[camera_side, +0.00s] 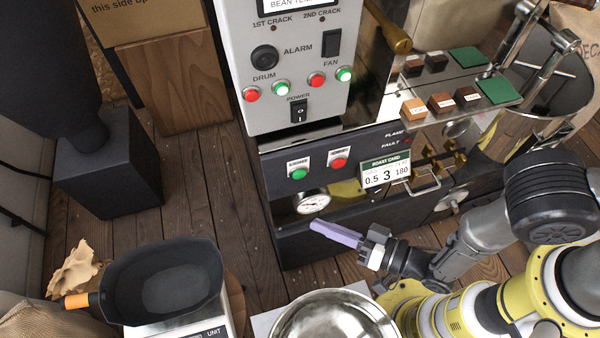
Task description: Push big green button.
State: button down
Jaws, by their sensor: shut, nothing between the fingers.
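The big green button (299,173) sits under a small white label on the dark lower panel of the roaster, left of a red button (338,162). My gripper (315,225) has pale purple fingers, shut together with nothing visible between them. It points left and appears below the green button in the picture, apart from it. The button is in plain view and not covered. Smaller green buttons show on the light upper panel, at the drum (281,89) and fan (344,75) controls.
A roast card (386,174) hangs right of the red button. A round gauge (313,202) is just above my fingers. A metal bowl (333,316) and a dark pan (163,281) on a scale stand in front. Wooden floor (205,190) is clear left of the roaster.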

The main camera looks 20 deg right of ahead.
send_near(294, 177)
jog(key=shift+s+a+x, duration=0.15)
jog(key=shift+x, duration=0.75)
jog(key=shift+s+a+x, duration=0.1)
jog(key=shift+s+x, duration=0.05)
jog(key=shift+x, duration=0.7)
jog(key=shift+s+a+x, duration=0.15)
jog(key=shift+x, duration=0.75)
jog(key=shift+w+f, duration=0.1)
jog(key=shift+f, duration=0.05)
jog(key=shift+w, duration=0.3)
jog(key=shift+w, duration=0.45)
dwell(0.7)
jog(key=shift+s, duration=0.85)
jog(key=s, duration=0.5)
